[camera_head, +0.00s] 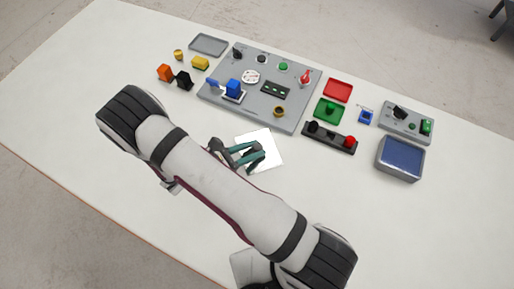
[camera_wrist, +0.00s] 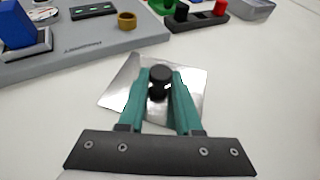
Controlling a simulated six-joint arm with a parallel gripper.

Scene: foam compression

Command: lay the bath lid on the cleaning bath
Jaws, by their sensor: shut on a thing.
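The bath lid (camera_head: 268,138) is a thin, shiny square plate with a black knob (camera_wrist: 160,76) in its middle. It lies in front of the grey panel in the head view and also shows ahead of the fingers in the wrist view (camera_wrist: 195,85). My gripper (camera_head: 257,153) has teal fingers, shut on the lid's knob, one on each side (camera_wrist: 161,88). I cannot tell whether the lid touches the table. The cleaning bath (camera_head: 401,158) is a grey open box with blue liquid, to the right and apart from the lid; its corner shows in the wrist view (camera_wrist: 254,9).
A grey panel (camera_head: 225,105) with small fixtures stands behind the lid. A black strip with knobs (camera_head: 329,139) lies between lid and bath. Red (camera_head: 338,89) and green (camera_head: 328,108) trays and a control box (camera_head: 406,121) are farther back. The front right table is clear.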

